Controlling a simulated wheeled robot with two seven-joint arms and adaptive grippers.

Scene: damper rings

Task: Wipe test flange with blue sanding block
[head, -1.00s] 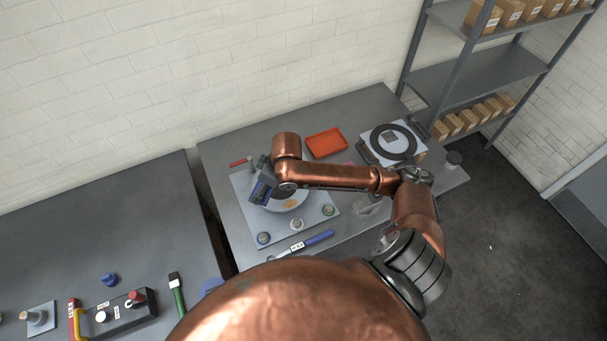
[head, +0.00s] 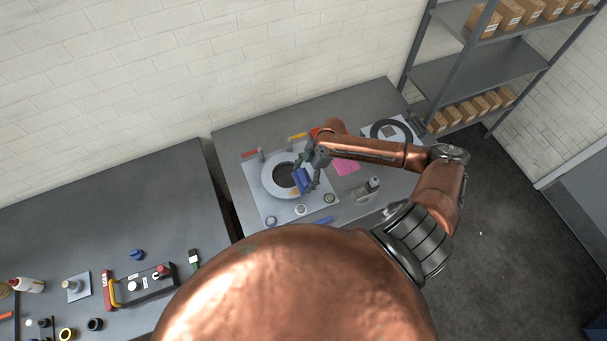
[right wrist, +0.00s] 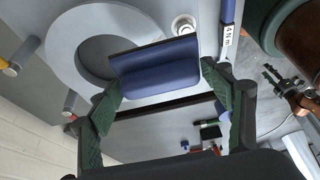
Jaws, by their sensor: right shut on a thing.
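The test flange, a pale ring with a dark centre (head: 268,172), lies on a light plate on the right-hand bench. An orange-brown patch (head: 293,191) shows on its near side. My right gripper (head: 308,176) is shut on the blue sanding block (head: 302,181) at the right part of the flange. In the right wrist view the block (right wrist: 158,77) sits between the fingers and covers part of the ring (right wrist: 68,48). I cannot tell whether block and flange touch. A dark forked end, apparently my left gripper (right wrist: 272,80), shows small in the right wrist view.
Several round posts or knobs stand around the flange, including a pale one (head: 300,210) and a green one (head: 329,198). A pink sheet (head: 346,167) and a small metal block (head: 361,193) lie to the right. A dark ring (head: 382,127) lies farther back.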

